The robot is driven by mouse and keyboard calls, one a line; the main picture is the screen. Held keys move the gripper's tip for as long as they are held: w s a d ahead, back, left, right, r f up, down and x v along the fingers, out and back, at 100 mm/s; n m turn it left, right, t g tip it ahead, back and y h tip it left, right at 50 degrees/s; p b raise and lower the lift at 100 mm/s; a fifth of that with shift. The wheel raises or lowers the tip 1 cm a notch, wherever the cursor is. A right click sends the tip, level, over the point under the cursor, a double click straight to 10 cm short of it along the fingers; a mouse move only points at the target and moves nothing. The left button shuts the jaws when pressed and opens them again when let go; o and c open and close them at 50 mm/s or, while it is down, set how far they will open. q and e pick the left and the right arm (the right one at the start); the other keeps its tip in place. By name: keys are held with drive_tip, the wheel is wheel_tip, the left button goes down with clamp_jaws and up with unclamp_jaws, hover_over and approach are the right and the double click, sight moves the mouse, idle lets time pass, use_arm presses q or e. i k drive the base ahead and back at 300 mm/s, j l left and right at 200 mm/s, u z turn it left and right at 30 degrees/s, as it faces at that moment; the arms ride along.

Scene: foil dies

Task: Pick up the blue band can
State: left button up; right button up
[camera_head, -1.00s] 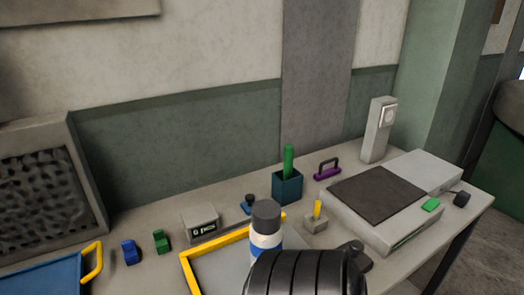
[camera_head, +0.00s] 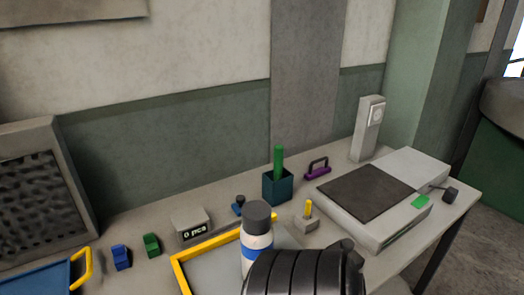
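The blue band can (camera_head: 257,235) is a white cylinder with a dark grey cap and a blue band. It stands upright at the yellow-edged tray (camera_head: 205,250), near the tray's right side. A black ribbed part of my arm (camera_head: 303,273) is in front of the can's lower right and hides its base. No fingertips show there, so I cannot tell whether they are open or shut, or whether they touch the can. My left gripper is not in view.
A small counter display (camera_head: 191,225), a teal cup (camera_head: 278,187) with a green stick, and a yellow-pegged block (camera_head: 306,215) stand close behind the can. A flat grey machine (camera_head: 375,200) is at right. A blue tray (camera_head: 40,278) is at lower left.

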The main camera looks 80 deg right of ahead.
sight(251, 247)
drive_tip(key=z, duration=1.5)
